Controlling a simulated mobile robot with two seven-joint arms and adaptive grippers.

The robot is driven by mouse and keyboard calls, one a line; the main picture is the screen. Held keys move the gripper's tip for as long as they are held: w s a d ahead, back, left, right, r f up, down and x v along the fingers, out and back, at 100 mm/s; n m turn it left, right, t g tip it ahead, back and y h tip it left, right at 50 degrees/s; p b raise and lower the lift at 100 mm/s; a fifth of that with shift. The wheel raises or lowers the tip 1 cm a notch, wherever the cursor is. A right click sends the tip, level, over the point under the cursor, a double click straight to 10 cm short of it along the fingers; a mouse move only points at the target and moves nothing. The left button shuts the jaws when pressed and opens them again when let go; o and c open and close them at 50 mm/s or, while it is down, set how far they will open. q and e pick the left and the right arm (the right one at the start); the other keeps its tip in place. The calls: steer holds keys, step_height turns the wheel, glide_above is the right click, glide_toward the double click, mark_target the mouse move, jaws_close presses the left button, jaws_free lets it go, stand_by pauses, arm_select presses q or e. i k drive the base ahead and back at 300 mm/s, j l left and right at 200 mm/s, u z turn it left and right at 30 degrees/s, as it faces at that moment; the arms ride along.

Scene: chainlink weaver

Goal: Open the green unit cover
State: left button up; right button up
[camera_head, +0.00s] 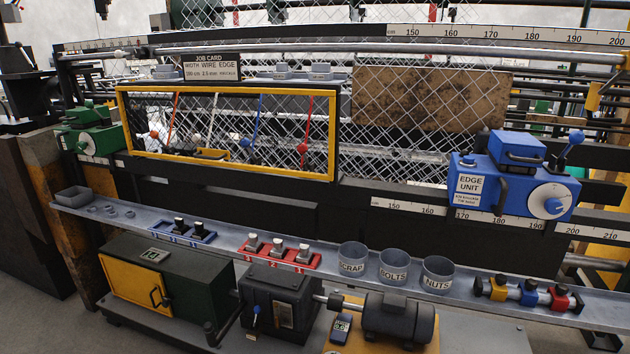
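A small green unit (88,137) with a pale round dial on its front sits at the left end of the machine rail. Its top part (88,112) looks lowered onto the body, but it is too small to tell for sure. A low dark green cabinet (190,281) stands on the lower platform. Its yellow front panel (136,282) has a dark handle (155,296) and lies flush, looking shut. I cannot tell from the picture which of these has the cover the task names. Neither of my grippers is in view.
A blue edge unit (515,184) stands at the right. A grey shelf (330,262) runs across the front, bearing SCRAP, BOLTS and NUTS cups (393,267), switch blocks and a small tray (73,196). A yellow-framed panel (335,135) sits behind it. A motor (398,316) stands below.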

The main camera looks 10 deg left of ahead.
mark_target(83, 116)
steer(key=j+z, duration=0.25)
steer(key=j, duration=0.7)
steer(key=j+z, duration=0.3)
steer(key=j, duration=1.6)
steer(key=k+j+z, duration=0.1)
steer(key=j, duration=0.9)
steer(key=k+j, duration=0.1)
steer(key=j, duration=0.85)
